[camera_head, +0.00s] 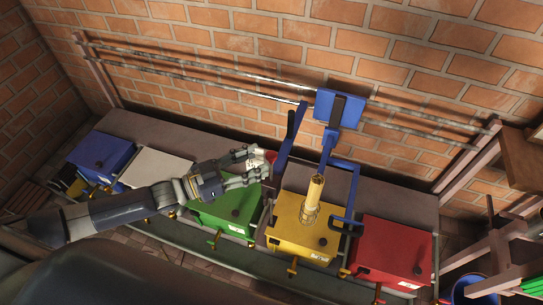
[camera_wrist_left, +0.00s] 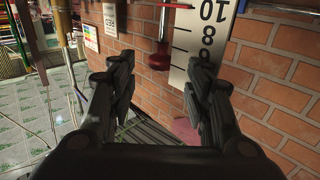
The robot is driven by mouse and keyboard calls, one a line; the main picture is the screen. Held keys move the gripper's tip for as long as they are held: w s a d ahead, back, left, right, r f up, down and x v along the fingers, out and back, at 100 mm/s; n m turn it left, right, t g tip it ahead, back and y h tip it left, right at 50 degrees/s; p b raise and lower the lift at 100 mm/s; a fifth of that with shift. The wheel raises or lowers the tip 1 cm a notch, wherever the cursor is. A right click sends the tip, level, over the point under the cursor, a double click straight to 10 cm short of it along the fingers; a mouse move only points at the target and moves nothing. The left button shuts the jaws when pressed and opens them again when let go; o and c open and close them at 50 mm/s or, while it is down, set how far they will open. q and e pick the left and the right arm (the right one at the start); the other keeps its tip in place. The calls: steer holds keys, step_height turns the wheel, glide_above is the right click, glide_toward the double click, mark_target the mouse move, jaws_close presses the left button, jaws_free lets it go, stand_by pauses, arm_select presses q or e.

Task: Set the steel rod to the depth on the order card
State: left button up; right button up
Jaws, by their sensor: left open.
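My left gripper (camera_head: 260,164) is open above the green box (camera_head: 226,215). Its two fingers also show apart in the left wrist view (camera_wrist_left: 160,76), with nothing between them. A thin steel-coloured rod (camera_wrist_left: 163,18) with a red end piece (camera_wrist_left: 159,58) shows beyond the fingers, beside a white scale board (camera_wrist_left: 207,35) with upside-down numbers such as 10 and 8. A small red piece (camera_head: 271,157) shows by the fingertips in the head view. A white card with dark letters (camera_wrist_left: 109,18) is on the brick wall; I cannot tell whether it is the order card. My right gripper is not in view.
A yellow box (camera_head: 298,240) carries an upright brass cylinder (camera_head: 313,197) beside a blue frame (camera_head: 349,190). A red box (camera_head: 390,252) is to its right; white (camera_head: 157,168) and blue (camera_head: 101,150) boxes are farther left. Metal rails (camera_head: 220,77) run along the wall.

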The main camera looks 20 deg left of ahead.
mark_target(271, 154)
arm_select(q)
steer(key=b+x, duration=0.1)
steer(key=x, duration=0.4)
steer(key=shift+w+d, duration=0.1)
steer(key=shift+w, duration=0.1)
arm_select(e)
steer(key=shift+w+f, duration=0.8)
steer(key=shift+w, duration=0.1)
arm_select(q)
jaws_close()
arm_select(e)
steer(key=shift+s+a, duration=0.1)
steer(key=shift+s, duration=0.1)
